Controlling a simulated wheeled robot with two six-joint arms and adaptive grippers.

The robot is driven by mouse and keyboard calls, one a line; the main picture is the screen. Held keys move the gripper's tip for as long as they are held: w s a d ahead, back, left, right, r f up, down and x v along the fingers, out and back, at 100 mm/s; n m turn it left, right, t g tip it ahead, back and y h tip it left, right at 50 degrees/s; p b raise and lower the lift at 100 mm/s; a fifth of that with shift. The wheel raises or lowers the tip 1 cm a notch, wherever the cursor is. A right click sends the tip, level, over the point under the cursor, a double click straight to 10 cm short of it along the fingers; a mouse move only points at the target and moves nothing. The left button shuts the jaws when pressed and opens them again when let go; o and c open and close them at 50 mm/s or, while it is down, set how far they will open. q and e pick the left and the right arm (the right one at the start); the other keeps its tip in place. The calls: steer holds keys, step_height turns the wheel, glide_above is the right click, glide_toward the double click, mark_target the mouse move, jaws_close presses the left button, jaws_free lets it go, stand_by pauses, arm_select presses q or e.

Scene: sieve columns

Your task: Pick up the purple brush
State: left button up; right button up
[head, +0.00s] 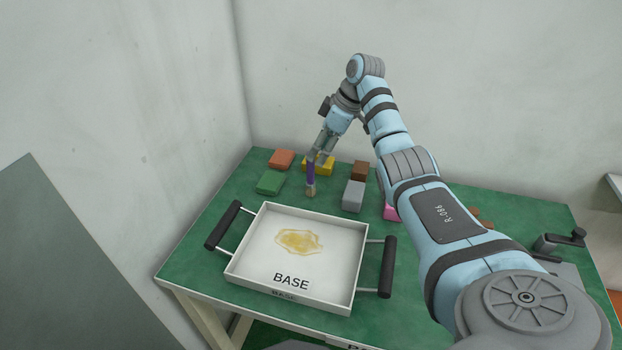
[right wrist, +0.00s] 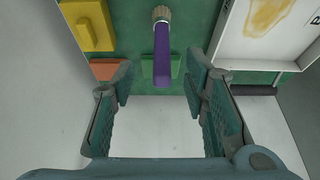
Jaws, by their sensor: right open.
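The purple brush (head: 311,173) is just behind the tray, with its purple handle up and its pale tan head down. My right gripper (head: 320,152) is above it, at the handle's upper end. In the right wrist view the purple brush (right wrist: 162,62) points away from the camera, and its handle end lies between the fingertips. My right gripper (right wrist: 160,88) is open there, with visible gaps on both sides of the handle. Whether the brush head touches the table cannot be told. My left gripper is not in view.
A white tray (head: 248,267) marked BASE, with black handles and a yellowish patch, is at the front. Green (head: 270,182), orange (head: 281,159), yellow (head: 325,166), brown (head: 360,170), grey (head: 353,197) and pink (head: 390,212) blocks lie on the green table (head: 190,265). Walls stand behind.

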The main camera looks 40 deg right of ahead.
mark_target(307, 171)
steer(key=b+x, duration=0.1)
steer(key=x, duration=0.4)
steer(key=b+x, duration=0.1)
steer(key=x, duration=0.4)
steer(key=shift+a+r+b, duration=0.1)
steer(key=shift+a+b, duration=0.1)
steer(key=shift+b, duration=0.15)
steer(key=shift+r, duration=0.1)
jaws_close()
